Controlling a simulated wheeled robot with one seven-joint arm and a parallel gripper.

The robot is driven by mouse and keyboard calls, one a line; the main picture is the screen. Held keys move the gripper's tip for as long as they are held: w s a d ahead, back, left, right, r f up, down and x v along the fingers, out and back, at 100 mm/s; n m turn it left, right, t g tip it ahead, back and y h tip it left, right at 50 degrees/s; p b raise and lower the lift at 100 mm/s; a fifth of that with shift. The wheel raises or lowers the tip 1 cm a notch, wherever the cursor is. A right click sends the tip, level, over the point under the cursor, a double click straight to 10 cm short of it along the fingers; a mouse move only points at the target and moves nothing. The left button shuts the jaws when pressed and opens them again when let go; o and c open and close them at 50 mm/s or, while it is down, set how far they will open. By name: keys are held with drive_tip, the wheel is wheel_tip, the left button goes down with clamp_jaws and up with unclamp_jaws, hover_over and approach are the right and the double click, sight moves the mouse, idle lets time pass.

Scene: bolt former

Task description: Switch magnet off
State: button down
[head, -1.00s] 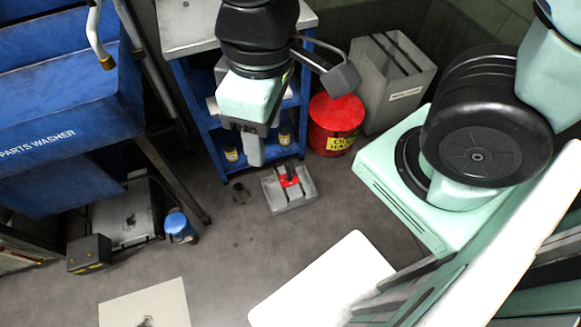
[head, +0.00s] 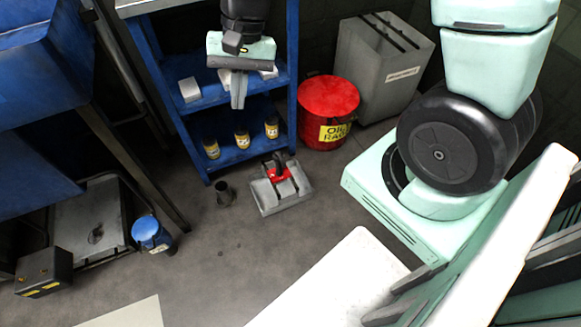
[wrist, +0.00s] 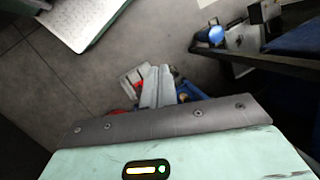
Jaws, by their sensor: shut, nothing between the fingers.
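A grey block with a red middle part and a dark upright handle (head: 280,185) lies on the floor in front of the blue shelf; it looks like the magnet. Whether its switch is on or off cannot be told. It also shows in the wrist view (wrist: 133,80), partly hidden behind the fingers. My gripper (head: 238,103) is shut and empty, pointing down in front of the shelf, above and apart from the block. In the wrist view my gripper (wrist: 160,72) has its fingers together, with the block just left of the tips.
The blue shelf (head: 292,100) with several small jars stands behind the block. A red can (head: 325,100) and a grey bin (head: 372,75) stand to its right. A small dark cup (head: 224,194) is left of it. A blue-lidded container (head: 150,235) stands further left. Floor in front is open.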

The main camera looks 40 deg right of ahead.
drive_tip(key=w+d+f+m+t+b, duration=0.1)
drive_tip(key=w+d+f+m+b, duration=0.35)
drive_tip(key=f, duration=0.45)
drive_tip(key=w+d+f+m+b, duration=0.2)
drive_tip(key=d+f+m+b, duration=0.1)
drive_tip(key=d+f+b, duration=0.5)
drive_tip(key=m+t+b, duration=0.1)
drive_tip(key=m+b, duration=0.7)
hover_over(281, 159)
drive_tip(key=s+d, duration=0.4)
drive_tip(key=d, duration=0.5)
wheel_tip(281, 159, down, 19)
drive_tip(key=shift+s+d+f+y, duration=0.25)
drive_tip(key=shift+d+f+y, duration=0.1)
drive_tip(key=shift+d, duration=0.2)
drive_tip(key=w+a+f+b, duration=0.2)
drive_tip(key=a+f+b, duration=0.5)
drive_tip(key=f, duration=0.2)
drive_tip(key=shift+a+b, duration=0.25)
drive_tip(key=shift+b, duration=0.05)
drive_tip(key=shift+f, duration=0.1)
